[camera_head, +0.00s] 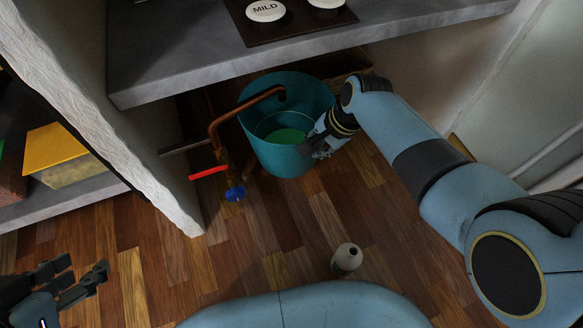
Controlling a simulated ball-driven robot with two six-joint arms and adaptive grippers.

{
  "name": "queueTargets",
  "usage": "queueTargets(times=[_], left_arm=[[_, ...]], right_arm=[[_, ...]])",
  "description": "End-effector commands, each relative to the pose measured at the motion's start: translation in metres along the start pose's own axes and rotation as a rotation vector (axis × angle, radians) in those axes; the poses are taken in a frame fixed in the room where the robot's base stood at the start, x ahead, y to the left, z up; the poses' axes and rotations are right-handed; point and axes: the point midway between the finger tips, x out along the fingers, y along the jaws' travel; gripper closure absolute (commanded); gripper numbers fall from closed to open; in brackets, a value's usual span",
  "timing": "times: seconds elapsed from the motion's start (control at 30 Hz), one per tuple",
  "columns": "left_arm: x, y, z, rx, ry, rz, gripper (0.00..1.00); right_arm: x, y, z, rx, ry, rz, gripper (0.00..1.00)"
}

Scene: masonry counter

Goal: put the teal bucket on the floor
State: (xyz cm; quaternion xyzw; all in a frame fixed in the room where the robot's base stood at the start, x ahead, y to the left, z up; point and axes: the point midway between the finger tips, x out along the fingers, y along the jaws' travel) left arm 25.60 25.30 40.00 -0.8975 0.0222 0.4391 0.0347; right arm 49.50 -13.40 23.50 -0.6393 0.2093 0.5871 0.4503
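The teal bucket (279,157) is upright below the grey counter, with something light green inside it. A copper pipe crosses in front of its rim at the left. My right arm comes in from the right, and its gripper (318,147) is at the bucket's right side, touching or very close to the wall. Its fingers are partly hidden, so I cannot tell whether they grip the wall. I cannot tell whether the bucket's base rests on the wooden floor (240,262). My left gripper (84,272) is open and empty at the lower left, away from the bucket.
The grey counter (190,65) overhangs the bucket and bears a dark tray (300,24) with white lids. The copper pipe (214,130) has a red lever (208,173) and blue knob (235,193). A pale bottle (346,258) stands on the floor. A yellow block (55,150) is at left.

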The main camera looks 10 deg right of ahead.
Motion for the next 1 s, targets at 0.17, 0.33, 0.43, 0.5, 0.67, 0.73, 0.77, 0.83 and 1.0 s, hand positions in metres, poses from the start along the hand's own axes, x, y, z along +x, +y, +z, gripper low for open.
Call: queueTargets(times=[0.17, 0.33, 0.43, 0.5, 0.67, 0.73, 0.77, 0.83, 1.0], left_arm=[[0.012, 0.002, 0.014, 0.003, 0.1, -0.003, 0.6], [0.016, 0.005, 0.028, 0.012, 0.242, -0.004, 0.6], [0.013, 0.008, 0.035, 0.016, 0.327, -0.002, 0.6], [0.01, 0.009, 0.03, 0.02, 0.396, -0.001, 0.6], [0.005, 0.008, -0.019, 0.035, 0.549, -0.004, 0.6], [0.003, 0.008, -0.034, 0.04, 0.6, -0.004, 0.6], [0.001, 0.008, -0.038, 0.042, 0.617, -0.005, 0.6], [-0.001, 0.008, -0.048, 0.045, 0.65, -0.005, 0.6], [-0.004, 0.008, -0.059, 0.049, 0.69, -0.005, 0.6]], right_arm=[[0.018, 0.005, 0.0, 0.001, -0.002, -0.001, 1.0], [0.037, 0.012, -0.002, 0.002, -0.003, 0.0, 1.0], [0.047, 0.016, -0.003, 0.002, -0.003, 0.0, 1.0], [0.052, 0.017, -0.003, 0.002, -0.002, -0.001, 1.0], [0.056, 0.017, -0.005, 0.001, -0.001, -0.003, 1.0], [0.058, 0.018, -0.005, 0.001, -0.001, -0.004, 1.0], [0.058, 0.018, -0.005, 0.001, 0.0, -0.004, 1.0], [0.059, 0.018, -0.005, 0.001, 0.0, -0.004, 1.0], [0.06, 0.018, -0.006, 0.001, 0.0, -0.005, 1.0]])
